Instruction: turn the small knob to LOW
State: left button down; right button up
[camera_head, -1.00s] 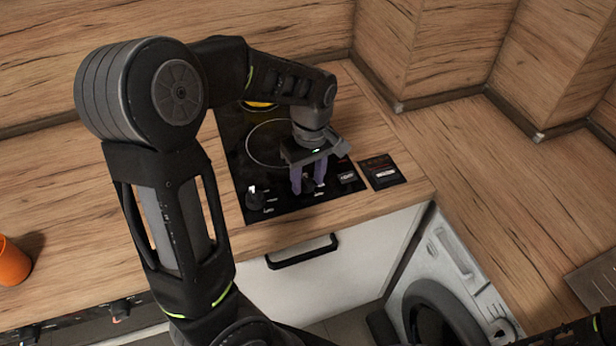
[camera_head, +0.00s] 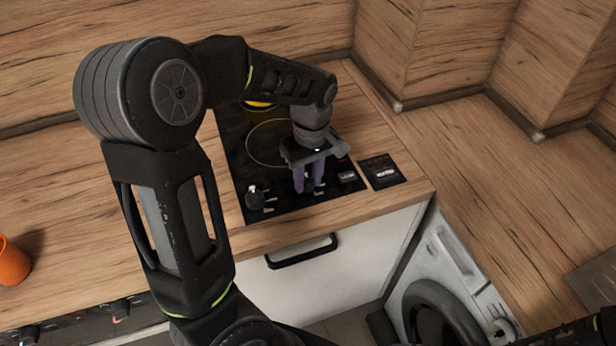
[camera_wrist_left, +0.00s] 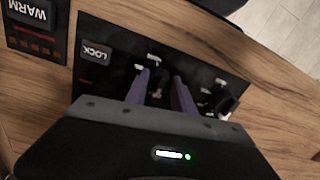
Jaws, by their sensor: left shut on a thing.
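The black hob (camera_head: 232,150) is set in the wooden worktop, with its controls along the front edge. My left gripper (camera_head: 309,188) points down at this strip, its purple fingers closed around a small dark knob (camera_wrist_left: 159,92). The fingers hide much of that knob, so its pointer direction cannot be told. Another black knob (camera_head: 254,197) stands to the left on the same strip, clear of the fingers; it also shows in the left wrist view (camera_wrist_left: 228,106). Small white marks lie around the knobs, too small to read. My right gripper is out of view.
A LOCK key (camera_wrist_left: 97,51) is beside the held knob, and a separate WARM panel (camera_head: 382,171) lies to the right. An orange cup (camera_head: 12,262) stands far left. A drawer handle (camera_head: 302,251) and a washing machine (camera_head: 450,285) are below the worktop.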

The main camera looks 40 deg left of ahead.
pick_arm(q)
jog(key=m, duration=0.4)
jog(key=shift+m+b, duration=0.3)
jog(key=shift+m, duration=0.1)
jog(key=m, duration=0.4)
jog(key=shift+a+m+b, duration=0.1)
jog(key=shift+m+b, duration=0.2)
jog(key=c, duration=1.1)
grip_release()
jog(key=shift+s, duration=0.1)
jog(key=shift+o, duration=0.2)
jog(key=shift+r, duration=0.1)
